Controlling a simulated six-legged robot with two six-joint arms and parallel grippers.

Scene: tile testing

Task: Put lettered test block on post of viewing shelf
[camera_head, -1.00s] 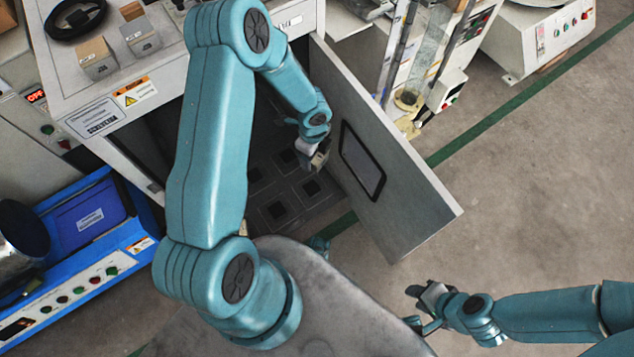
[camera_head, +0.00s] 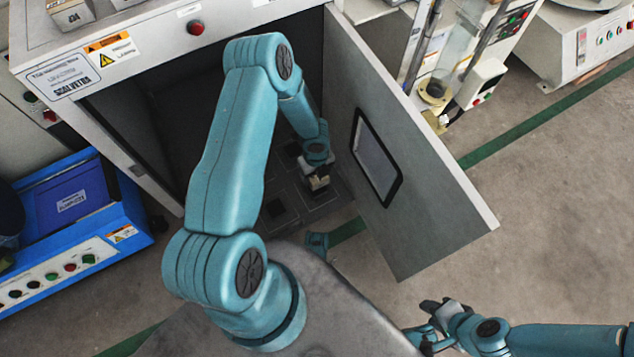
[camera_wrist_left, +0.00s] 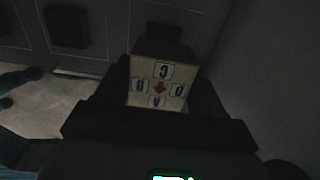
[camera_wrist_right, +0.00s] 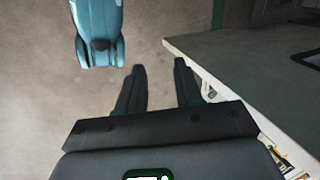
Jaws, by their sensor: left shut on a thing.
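The lettered test block (camera_wrist_left: 158,80) is pale, with boxed letters around a reddish arrow on the face towards my left wrist camera. My left gripper (camera_head: 318,178) is shut on it, inside the open cabinet. The viewing shelf (camera_head: 294,207) is a dark panelled surface low in the cabinet, with dark square posts (camera_wrist_left: 67,27). Another dark post (camera_wrist_left: 166,33) shows just beyond the block in the left wrist view. I cannot tell whether block and post touch. My right gripper (camera_wrist_right: 160,82) is open and empty, outside the cabinet.
The cabinet's grey door (camera_head: 425,190) stands open to the right of my left gripper. A blue bin (camera_head: 72,205) and a button panel are at the left. Clear concrete floor (camera_head: 560,190) lies at the right, crossed by a green line.

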